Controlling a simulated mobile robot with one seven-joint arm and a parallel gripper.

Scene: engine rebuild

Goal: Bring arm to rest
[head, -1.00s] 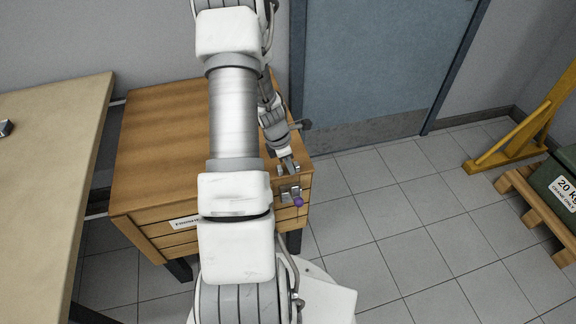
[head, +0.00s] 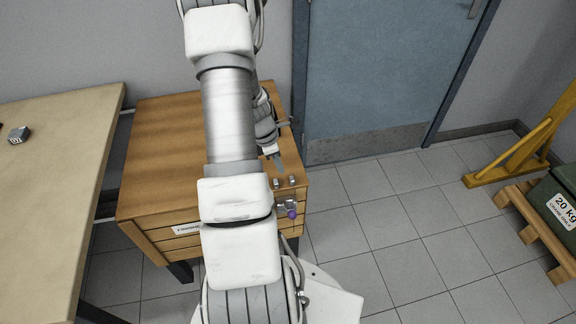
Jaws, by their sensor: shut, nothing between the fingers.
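My arm, white with grey joints, runs up the middle of the head view and hides part of the wooden drawer cabinet (head: 160,165) behind it. My gripper (head: 278,165) points down at the right side of the cabinet top. It is shut, with nothing seen held in it. Two small metal pieces (head: 284,182) sit near the cabinet's front right corner, just below the gripper in the picture. A small metal part with a purple knob (head: 291,213) is at the cabinet's front face below them.
A beige table (head: 50,190) stands at the left with a small dark block (head: 19,135) on it. A blue door (head: 385,70) is behind. At the right are a yellow stand (head: 520,155) and a green 20 kg box (head: 558,200) on a pallet. The tiled floor between is clear.

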